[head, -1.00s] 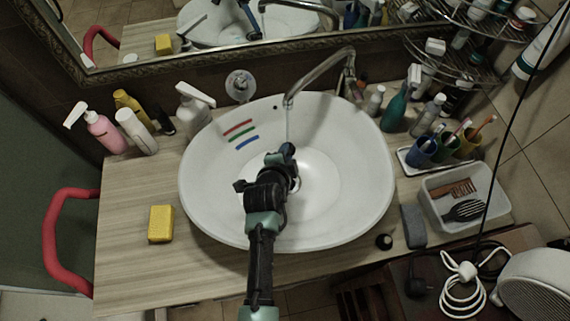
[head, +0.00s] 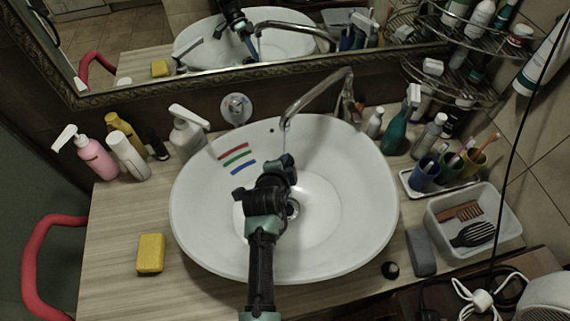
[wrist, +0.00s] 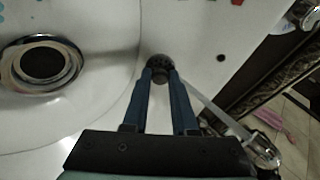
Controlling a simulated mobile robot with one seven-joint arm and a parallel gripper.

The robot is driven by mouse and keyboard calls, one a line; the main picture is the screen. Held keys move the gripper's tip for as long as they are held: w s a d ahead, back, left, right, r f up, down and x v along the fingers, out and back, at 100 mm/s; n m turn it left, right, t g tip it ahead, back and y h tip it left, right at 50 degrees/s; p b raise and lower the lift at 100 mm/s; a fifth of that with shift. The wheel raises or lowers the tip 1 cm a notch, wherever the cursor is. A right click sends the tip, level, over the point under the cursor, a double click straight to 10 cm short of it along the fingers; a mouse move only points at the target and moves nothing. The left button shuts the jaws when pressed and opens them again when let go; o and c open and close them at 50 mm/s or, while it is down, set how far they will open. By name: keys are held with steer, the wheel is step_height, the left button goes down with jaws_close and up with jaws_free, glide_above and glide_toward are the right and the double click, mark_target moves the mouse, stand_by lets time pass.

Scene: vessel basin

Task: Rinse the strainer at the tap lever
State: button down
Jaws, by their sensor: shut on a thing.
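My gripper (wrist: 160,82) is shut on a small dark round strainer (wrist: 158,66), held between the blue fingertips in the wrist view. In the head view my gripper (head: 284,163) is over the white basin (head: 345,235), under the metal tap (head: 318,93). A thin pale streak like running water falls from the spout toward the fingertips. In the wrist view this streak (wrist: 218,116) runs from the tap (wrist: 262,150) to beside the strainer; contact is unclear. I cannot clearly make out the strainer or tap lever in the head view. The drain (wrist: 42,63) lies left of the gripper.
Bottles (head: 128,155) stand left of the basin, with a yellow sponge (head: 151,253) in front. Bottles, cups (head: 425,173) and a white tray (head: 432,222) with combs crowd the right. A mirror (head: 140,78) and wire shelves (head: 445,50) stand behind.

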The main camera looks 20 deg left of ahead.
steer(key=shift+w+d, duration=0.1)
steer(key=shift+d, duration=0.1)
steer(key=shift+w+d, duration=0.1)
steer(key=shift+d, duration=0.25)
steer(key=shift+a, duration=0.15)
steer(key=shift+s+a, duration=0.2)
steer(key=shift+a, duration=0.25)
steer(key=shift+w+d, duration=0.1)
steer(key=shift+d, duration=0.1)
steer(key=shift+w+d, duration=0.1)
steer(key=shift+d, duration=0.3)
stand_by(0.3)
steer(key=shift+s+d+p, duration=0.25)
steer(key=shift+s+p, duration=0.15)
steer(key=shift+s, duration=0.3)
steer(key=shift+s+d+p, duration=0.2)
steer(key=shift+s+p, duration=0.15)
steer(key=shift+s, duration=0.35)
steer(key=shift+s+d+p, duration=0.25)
steer(key=shift+s+p, duration=0.1)
steer(key=shift+s, duration=0.45)
steer(key=shift+s+d+p, duration=0.3)
steer(key=shift+s+p, duration=0.05)
steer(key=shift+s, duration=0.45)
steer(key=shift+s+d+p, duration=0.25)
steer(key=shift+s+p, duration=0.1)
steer(key=shift+s, duration=0.45)
